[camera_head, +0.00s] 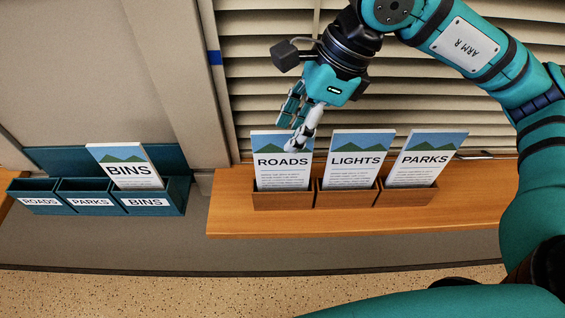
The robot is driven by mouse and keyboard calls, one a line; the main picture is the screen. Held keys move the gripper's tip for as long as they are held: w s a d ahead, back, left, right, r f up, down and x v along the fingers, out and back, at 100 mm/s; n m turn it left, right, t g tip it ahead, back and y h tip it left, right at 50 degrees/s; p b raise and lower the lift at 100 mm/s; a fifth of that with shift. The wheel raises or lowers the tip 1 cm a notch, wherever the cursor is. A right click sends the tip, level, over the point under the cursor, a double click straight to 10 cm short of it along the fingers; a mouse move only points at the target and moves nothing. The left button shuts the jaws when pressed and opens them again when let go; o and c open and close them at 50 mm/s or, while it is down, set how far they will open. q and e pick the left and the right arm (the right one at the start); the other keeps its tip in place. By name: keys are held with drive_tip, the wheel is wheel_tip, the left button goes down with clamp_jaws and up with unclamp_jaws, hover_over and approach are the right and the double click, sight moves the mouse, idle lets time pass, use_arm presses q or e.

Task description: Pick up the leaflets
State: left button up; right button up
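A ROADS leaflet (281,172), a LIGHTS leaflet (353,172) and a PARKS leaflet (422,170) stand upright in a three-slot wooden holder (343,198) on a wooden ledge. A BINS leaflet (123,170) stands in the right slot of a teal rack (90,210) at the left, labelled ROADS, PARKS and BINS. The rack's ROADS and PARKS slots look empty. My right gripper (294,142) reaches down to the top edge of the ROADS leaflet, one finger in front of it. The other fingertip is hidden, so I cannot tell whether it grips. My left gripper is out of view.
The wooden ledge (480,205) has bare room to the right of the holder. Window blinds (440,100) rise close behind it. A beige panel and post (178,80) stand behind and between the rack and ledge. Speckled floor (150,292) shows below.

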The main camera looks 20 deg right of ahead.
sight(279, 151)
drive_tip(key=shift+a+f, duration=0.25)
drive_tip(key=shift+f, duration=0.35)
drive_tip(key=shift+w+a+f+p, duration=0.1)
drive_tip(key=shift+f+p, duration=0.1)
drive_tip(key=shift+p, duration=0.25)
drive_tip(key=p+x, duration=0.2)
drive_tip(key=x, duration=0.1)
drive_tip(key=shift+w+f, duration=0.15)
drive_tip(key=shift+f, duration=0.15)
drive_tip(key=shift+w+a+f, duration=0.1)
drive_tip(key=shift+a+f, duration=0.15)
drive_tip(key=shift+f, duration=0.25)
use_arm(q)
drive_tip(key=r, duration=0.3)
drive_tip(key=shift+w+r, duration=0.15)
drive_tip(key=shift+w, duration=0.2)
use_arm(e)
clamp_jaws()
